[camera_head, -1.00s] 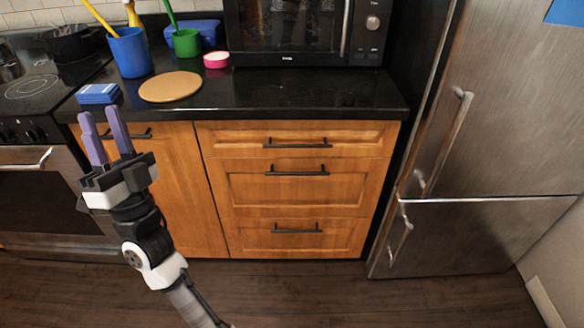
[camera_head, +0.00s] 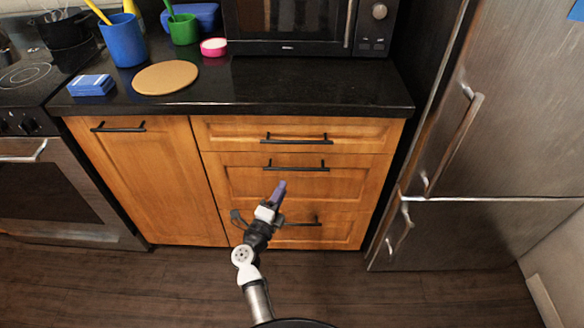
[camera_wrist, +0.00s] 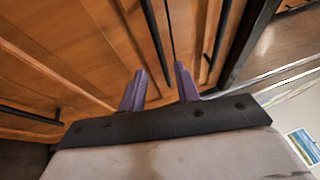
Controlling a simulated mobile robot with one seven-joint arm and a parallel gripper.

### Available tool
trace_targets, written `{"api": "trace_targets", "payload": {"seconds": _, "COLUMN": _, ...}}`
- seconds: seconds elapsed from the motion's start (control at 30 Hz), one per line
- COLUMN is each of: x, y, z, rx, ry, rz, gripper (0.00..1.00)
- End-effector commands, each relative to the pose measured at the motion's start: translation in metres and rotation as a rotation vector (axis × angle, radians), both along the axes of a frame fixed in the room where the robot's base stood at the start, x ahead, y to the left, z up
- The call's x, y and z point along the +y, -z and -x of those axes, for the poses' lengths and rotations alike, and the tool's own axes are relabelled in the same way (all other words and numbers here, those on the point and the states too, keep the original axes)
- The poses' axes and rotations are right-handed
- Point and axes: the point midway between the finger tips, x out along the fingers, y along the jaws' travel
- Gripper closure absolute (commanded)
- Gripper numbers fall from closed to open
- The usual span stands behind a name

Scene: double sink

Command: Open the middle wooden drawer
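The middle wooden drawer (camera_head: 240,181) is closed, flush between the top drawer and the bottom drawer in the head view. Its black bar handle (camera_head: 296,168) runs level near its upper edge. My gripper (camera_head: 280,188) is in front of the drawer stack, its fingers pointing up just below the handle in the picture; no contact with the handle shows. In the wrist view my gripper (camera_wrist: 160,84) has its two purple fingers apart with nothing between them. Black bar handles show past the fingertips, one (camera_wrist: 155,40) just ahead of them.
The top drawer (camera_head: 230,133) and bottom drawer (camera_head: 345,231) are shut. My arm partly hides the bottom drawer's handle. A cabinet door (camera_head: 145,185) is left, a steel fridge (camera_head: 500,135) right. The black counter (camera_head: 300,92) overhangs the drawers. Open floor lies in front.

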Motion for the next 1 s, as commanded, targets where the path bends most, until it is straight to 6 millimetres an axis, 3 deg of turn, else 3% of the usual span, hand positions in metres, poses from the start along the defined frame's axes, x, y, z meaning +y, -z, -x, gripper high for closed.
{"api": "trace_targets", "payload": {"seconds": 0.2, "x": -0.018, "y": -0.011, "z": -0.044, "rx": -0.003, "ry": 0.001, "rz": -0.001, "gripper": 0.68}}
{"api": "trace_targets", "payload": {"seconds": 0.4, "x": -0.029, "y": -0.015, "z": -0.070, "rx": -0.002, "ry": 0.000, "rz": 0.001, "gripper": 0.68}}
{"api": "trace_targets", "payload": {"seconds": 0.83, "x": -0.033, "y": -0.017, "z": -0.080, "rx": -0.001, "ry": -0.002, "rz": 0.001, "gripper": 0.68}}
{"api": "trace_targets", "payload": {"seconds": 1.0, "x": -0.033, "y": -0.017, "z": -0.080, "rx": -0.001, "ry": -0.002, "rz": 0.001, "gripper": 0.88}}
